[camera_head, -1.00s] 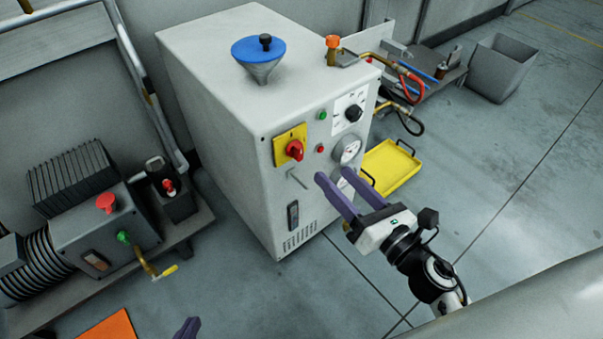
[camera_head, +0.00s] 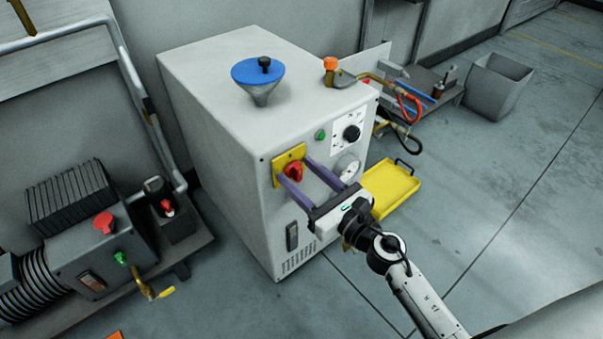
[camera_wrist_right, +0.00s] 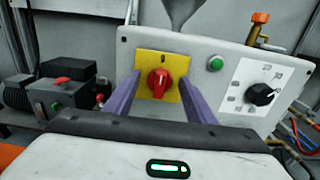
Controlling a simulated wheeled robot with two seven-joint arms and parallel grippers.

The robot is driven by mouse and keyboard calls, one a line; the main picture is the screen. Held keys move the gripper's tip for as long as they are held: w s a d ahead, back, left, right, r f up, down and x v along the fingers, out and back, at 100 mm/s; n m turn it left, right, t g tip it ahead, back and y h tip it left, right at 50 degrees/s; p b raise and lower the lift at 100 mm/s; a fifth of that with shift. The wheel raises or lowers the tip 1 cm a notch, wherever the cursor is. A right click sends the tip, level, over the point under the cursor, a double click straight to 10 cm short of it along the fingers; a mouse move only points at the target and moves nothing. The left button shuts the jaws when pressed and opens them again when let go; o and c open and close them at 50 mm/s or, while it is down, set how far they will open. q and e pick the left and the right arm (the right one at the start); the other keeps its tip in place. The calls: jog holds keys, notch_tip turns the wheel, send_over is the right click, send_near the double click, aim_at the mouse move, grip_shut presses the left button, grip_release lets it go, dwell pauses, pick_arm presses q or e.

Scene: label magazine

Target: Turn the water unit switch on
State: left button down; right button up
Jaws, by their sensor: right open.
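The water unit (camera_head: 215,130) is a white-grey cabinet with a blue-topped funnel on it. Its switch is a red rotary knob (camera_head: 293,173) on a yellow plate (camera_head: 284,155) on the front panel. In the right wrist view the red knob (camera_wrist_right: 158,84) faces me, its grip roughly upright, with the yellow plate (camera_wrist_right: 172,64) around it. My right gripper (camera_head: 296,172) is open, one finger on each side of the knob; I cannot tell whether they touch it. The fingers (camera_wrist_right: 158,80) also flank it in the right wrist view. My left gripper is out of view.
A green button (camera_head: 320,135), a black dial (camera_head: 352,132) and a gauge (camera_head: 348,166) sit right of the switch. A yellow tray (camera_head: 391,190) lies on the floor at right. A dark machine with a red button (camera_head: 104,222) stands at left.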

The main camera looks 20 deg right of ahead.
jog(key=c, duration=0.8)
jog(key=shift+c, duration=1.1)
